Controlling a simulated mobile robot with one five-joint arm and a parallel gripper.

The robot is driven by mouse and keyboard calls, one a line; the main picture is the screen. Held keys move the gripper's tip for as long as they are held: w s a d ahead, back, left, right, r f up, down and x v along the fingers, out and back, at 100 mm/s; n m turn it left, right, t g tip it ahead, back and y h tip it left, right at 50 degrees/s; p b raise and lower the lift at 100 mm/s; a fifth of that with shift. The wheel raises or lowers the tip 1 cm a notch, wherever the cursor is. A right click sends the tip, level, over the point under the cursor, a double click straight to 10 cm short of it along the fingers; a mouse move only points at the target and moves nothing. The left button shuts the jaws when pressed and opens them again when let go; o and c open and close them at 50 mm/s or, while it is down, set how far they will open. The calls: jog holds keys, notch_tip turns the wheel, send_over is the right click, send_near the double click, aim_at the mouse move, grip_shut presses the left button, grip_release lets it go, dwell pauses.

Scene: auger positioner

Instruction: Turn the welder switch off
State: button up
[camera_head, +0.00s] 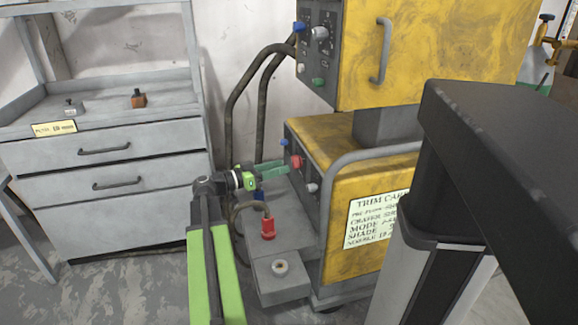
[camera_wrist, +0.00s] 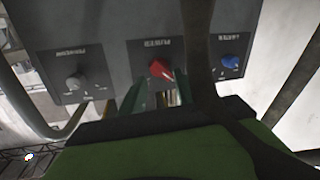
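The yellow welder (camera_head: 345,150) has a grey lower front panel with a red knob (camera_head: 297,162), a blue knob (camera_head: 284,142) and a grey knob (camera_head: 312,187). The wrist view shows the red knob (camera_wrist: 161,69) in the middle under a label that appears to read POWER, upside down. The grey knob (camera_wrist: 75,82) is left and the blue knob (camera_wrist: 231,62) right. My gripper (camera_head: 283,166) points at the red knob. Its green fingers (camera_wrist: 161,84) are apart, with the knob between or just beyond their tips; I cannot tell whether they touch it.
A yellow upper unit (camera_head: 432,50) with its own knobs stands above. Dark cables (camera_head: 264,95) hang behind my gripper. A red connector (camera_head: 268,228) stands below on a grey ledge (camera_head: 284,284). A grey drawer cabinet (camera_head: 130,200) is at left.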

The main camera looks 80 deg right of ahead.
aim_at(297, 162)
jog(key=x, duration=0.4)
jog(key=shift+s+d, duration=0.15)
jog(key=shift+s, duration=0.1)
